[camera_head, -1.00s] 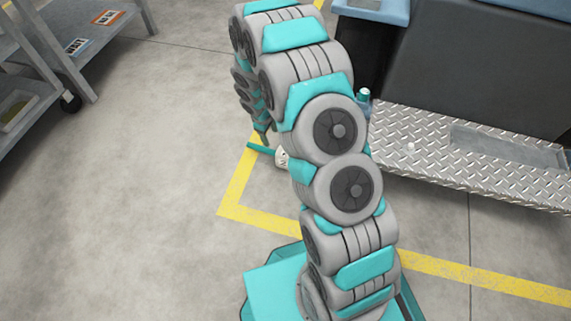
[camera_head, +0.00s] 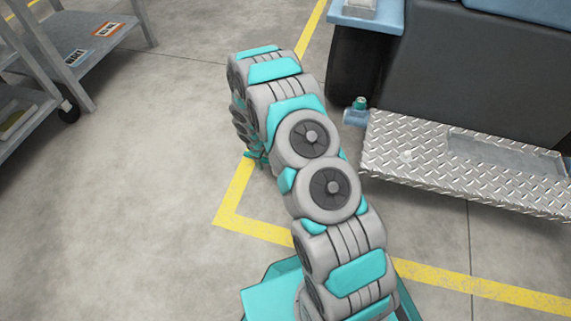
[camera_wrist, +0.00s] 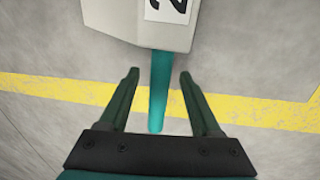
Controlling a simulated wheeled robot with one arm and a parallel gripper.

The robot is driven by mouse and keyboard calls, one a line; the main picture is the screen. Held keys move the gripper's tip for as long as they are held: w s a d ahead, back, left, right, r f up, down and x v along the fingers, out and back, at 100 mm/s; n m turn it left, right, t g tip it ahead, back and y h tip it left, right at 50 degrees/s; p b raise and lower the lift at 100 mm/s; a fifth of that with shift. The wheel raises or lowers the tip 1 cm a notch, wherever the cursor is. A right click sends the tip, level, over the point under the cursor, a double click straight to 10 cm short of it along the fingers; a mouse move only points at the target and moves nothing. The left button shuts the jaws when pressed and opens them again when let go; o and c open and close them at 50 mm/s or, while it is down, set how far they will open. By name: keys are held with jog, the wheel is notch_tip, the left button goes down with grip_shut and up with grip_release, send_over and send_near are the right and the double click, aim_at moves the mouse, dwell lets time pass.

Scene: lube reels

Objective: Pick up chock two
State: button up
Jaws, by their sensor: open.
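Chock two (camera_wrist: 120,18) is a pale grey block with a white label showing a 2, cut off at the top edge of the wrist view. A teal handle (camera_wrist: 158,105) runs from it toward my gripper. My gripper (camera_wrist: 158,74) is open, with one dark green finger on each side of the handle and gaps between. The handle lies between the fingers in the picture; I cannot tell how deep it sits. In the head view my arm hides the chock's block.
Yellow floor lines (camera_head: 440,277) cross the concrete. A diamond-plate step (camera_head: 420,160) with a dark machine behind is at the right, and a small blue object with a teal top (camera_head: 357,110) is beside it. A grey shelf cart (camera_head: 95,45) stands at left. The floor between is clear.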

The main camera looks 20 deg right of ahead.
jog(key=shift+w+f, duration=0.1)
jog(key=shift+f, duration=0.4)
grip_shut()
dwell(1.1)
